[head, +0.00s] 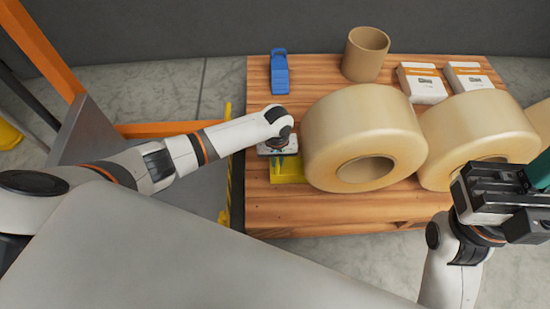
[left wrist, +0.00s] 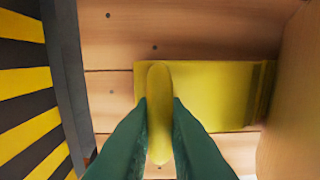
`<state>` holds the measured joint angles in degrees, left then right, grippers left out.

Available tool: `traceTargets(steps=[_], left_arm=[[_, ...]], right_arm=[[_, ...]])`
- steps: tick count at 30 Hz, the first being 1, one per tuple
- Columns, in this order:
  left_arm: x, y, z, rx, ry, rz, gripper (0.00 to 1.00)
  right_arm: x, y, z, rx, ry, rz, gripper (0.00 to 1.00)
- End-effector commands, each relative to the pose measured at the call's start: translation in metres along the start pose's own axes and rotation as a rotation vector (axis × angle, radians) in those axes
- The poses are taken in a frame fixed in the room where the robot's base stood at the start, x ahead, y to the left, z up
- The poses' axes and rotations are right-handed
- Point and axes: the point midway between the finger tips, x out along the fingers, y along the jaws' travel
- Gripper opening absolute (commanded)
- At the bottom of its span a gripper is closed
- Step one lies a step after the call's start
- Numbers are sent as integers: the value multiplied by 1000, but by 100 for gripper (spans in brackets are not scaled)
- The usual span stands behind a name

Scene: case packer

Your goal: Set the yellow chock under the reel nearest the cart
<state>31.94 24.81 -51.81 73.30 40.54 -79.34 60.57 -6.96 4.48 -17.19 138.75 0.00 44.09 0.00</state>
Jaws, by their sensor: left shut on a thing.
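The yellow chock (head: 288,176) lies at the left side of the leftmost tan reel (head: 350,115), on or just above the wooden pallet (head: 315,220). My left gripper (head: 285,161) is above the chock. In the left wrist view, its green fingers (left wrist: 160,115) are shut on the chock's upright grip, and the chock's flat body (left wrist: 215,95) extends right toward the reel's curved side (left wrist: 295,110). I cannot tell whether chock and reel touch. My right gripper (head: 500,195) is at the right, in front of the second reel (head: 475,125); its fingertips are unclear.
An orange-framed structure with a grey panel (head: 90,135) stands left of the pallet; it may be the cart. A blue tool (head: 279,72), a cardboard tube (head: 365,55) and two white boxes (head: 422,83) are at the back. Yellow-black stripes (left wrist: 22,82) run left of the pallet.

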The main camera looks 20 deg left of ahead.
Motion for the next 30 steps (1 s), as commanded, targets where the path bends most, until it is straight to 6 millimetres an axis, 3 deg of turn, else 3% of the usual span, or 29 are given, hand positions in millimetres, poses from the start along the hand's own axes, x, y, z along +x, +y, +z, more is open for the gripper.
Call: traceTargets(steps=[4, 5, 9, 20, 23, 30], left_arm=[[0, -1, -1, 2, 1, -2, 0], [0, -1, -1, 2, 1, -2, 14], [0, -1, 0, 1, 1, -2, 37], [-5, 0, 0, 0, 0, 1, 37], [-19, 0, 0, 0, 0, 0, 37], [-73, 0, 0, 1, -1, -2, 37]], right_arm=[[0, 0, 0, 0, 0, 0, 0], [0, 0, 0, 0, 0, 0, 0], [0, 0, 0, 0, 0, 0, 0], [3, 0, 1, 1, 1, -1, 0], [0, 0, 2, 4, 29, -11, 0], [-10, 0, 11, 15, 114, -46, 0]])
